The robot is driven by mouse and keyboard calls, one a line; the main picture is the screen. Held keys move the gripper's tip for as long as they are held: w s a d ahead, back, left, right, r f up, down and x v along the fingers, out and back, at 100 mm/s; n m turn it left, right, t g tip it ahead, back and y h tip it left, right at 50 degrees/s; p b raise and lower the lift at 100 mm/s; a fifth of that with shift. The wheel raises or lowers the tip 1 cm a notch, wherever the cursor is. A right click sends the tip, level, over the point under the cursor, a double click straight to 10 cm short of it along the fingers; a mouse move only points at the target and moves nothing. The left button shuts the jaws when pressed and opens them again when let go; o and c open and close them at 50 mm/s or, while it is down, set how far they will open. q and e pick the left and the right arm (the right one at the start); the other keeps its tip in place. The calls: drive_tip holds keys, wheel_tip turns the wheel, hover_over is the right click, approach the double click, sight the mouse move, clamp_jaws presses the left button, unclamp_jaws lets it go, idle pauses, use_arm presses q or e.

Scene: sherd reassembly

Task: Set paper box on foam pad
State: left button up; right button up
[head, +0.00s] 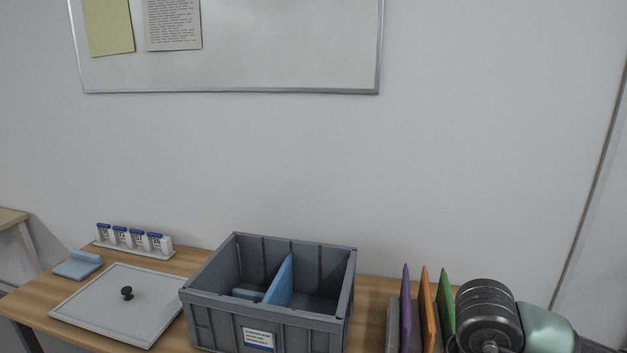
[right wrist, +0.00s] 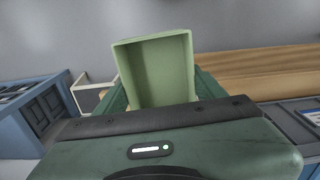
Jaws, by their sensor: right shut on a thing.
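A pale green open box (right wrist: 158,72), which looks like the paper box, sits between the green fingers of my right gripper (right wrist: 162,90) in the right wrist view. The gripper is shut on it and its hollow side faces the camera. In the head view only my right arm and green gripper housing show at the lower right; the box is hidden there. No thing is clearly a foam pad. A flat light blue piece (head: 77,266) with a raised back edge lies at the table's left end. My left gripper is not in view.
A grey crate (head: 265,325) with a blue divider (head: 280,280) stands mid-table, a blue piece low inside. A grey lid (head: 95,305) with a black knob lies left of it. Behind is a rack of blue-capped containers (head: 135,240). Purple, orange and green upright panels (head: 428,310) stand right.

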drive_tip(key=shift+s+a+f+n, duration=0.1)
drive_tip(key=shift+s+a+n, duration=0.15)
drive_tip(key=shift+s+n, duration=0.3)
drive_tip(key=shift+s+a+f+n, duration=0.1)
drive_tip(key=shift+s+a+n, duration=0.15)
drive_tip(key=shift+s+n, duration=0.3)
drive_tip(key=w+d+r+m+b, duration=0.2)
drive_tip(key=w+d+r+m, duration=0.2)
drive_tip(key=w+d+m, duration=0.8)
drive_tip(key=w+m, duration=0.3)
drive_tip(key=m, duration=0.5)
drive_tip(key=shift+d+r, duration=0.2)
drive_tip(key=shift+d, duration=0.2)
wheel_tip(320, 180, down, 19)
drive_tip(key=shift+f+p, duration=0.1)
drive_tip(key=shift+p, duration=0.6)
drive_tip(key=shift+f, duration=0.25)
